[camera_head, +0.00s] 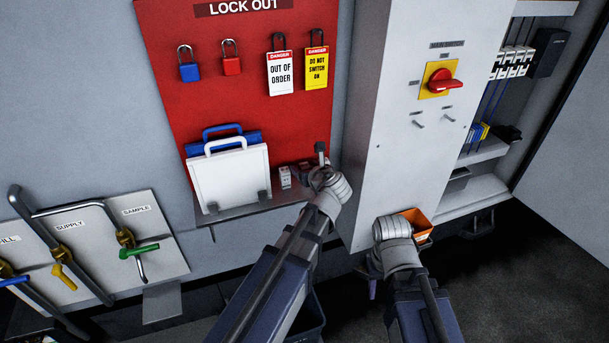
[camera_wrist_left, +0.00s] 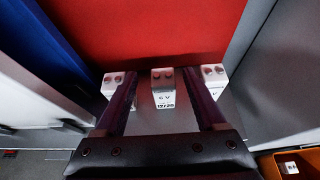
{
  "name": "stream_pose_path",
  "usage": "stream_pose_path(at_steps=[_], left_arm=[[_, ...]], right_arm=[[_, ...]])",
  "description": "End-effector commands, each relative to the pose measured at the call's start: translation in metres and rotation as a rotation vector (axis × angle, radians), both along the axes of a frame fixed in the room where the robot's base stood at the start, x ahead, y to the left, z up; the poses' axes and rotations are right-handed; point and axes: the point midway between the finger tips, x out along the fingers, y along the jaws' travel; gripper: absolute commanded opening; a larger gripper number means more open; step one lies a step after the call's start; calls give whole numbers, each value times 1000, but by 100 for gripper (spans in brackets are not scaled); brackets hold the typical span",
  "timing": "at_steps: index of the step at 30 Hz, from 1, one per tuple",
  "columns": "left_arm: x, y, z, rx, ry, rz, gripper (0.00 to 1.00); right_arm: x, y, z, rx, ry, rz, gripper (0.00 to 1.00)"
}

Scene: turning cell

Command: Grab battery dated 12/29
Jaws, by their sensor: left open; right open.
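In the left wrist view, three white batteries stand in a row on the shelf. The middle battery (camera_wrist_left: 163,98) reads 6V and 12/29. It stands between the spread fingers of my open left gripper (camera_wrist_left: 162,76), which do not clearly touch it. The left battery (camera_wrist_left: 111,82) and right battery (camera_wrist_left: 214,73) are partly behind the fingers; their dates are not readable. In the head view, my left gripper (camera_head: 320,160) is over the right end of the shelf, beside a white battery (camera_head: 285,177). My right gripper (camera_head: 371,277) is low by the orange bin, open, mostly hidden by its wrist.
The orange bin (camera_head: 421,237) also shows in the left wrist view (camera_wrist_left: 266,166), with a white battery (camera_wrist_left: 289,167) in it. White and blue cases (camera_head: 230,178) stand left on the shelf (camera_head: 222,213). The red lockout board (camera_head: 220,95) is behind; the grey cabinet (camera_head: 378,120) stands close right.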

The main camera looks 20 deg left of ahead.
Motion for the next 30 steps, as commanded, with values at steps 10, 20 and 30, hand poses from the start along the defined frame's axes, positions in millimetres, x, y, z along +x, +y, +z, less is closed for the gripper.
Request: stream_pose_path(at_steps=[10,20,30], left_arm=[[32,17,-25,-2,0,2,72],[37,22,-26,-1,0,-2,70],[37,22,-26,-1,0,-2,32]], right_arm=[[0,0,-25,0,0,-1,50],[0,0,-26,0,0,-1,50],[0,0,-26,0,0,-1,50]])
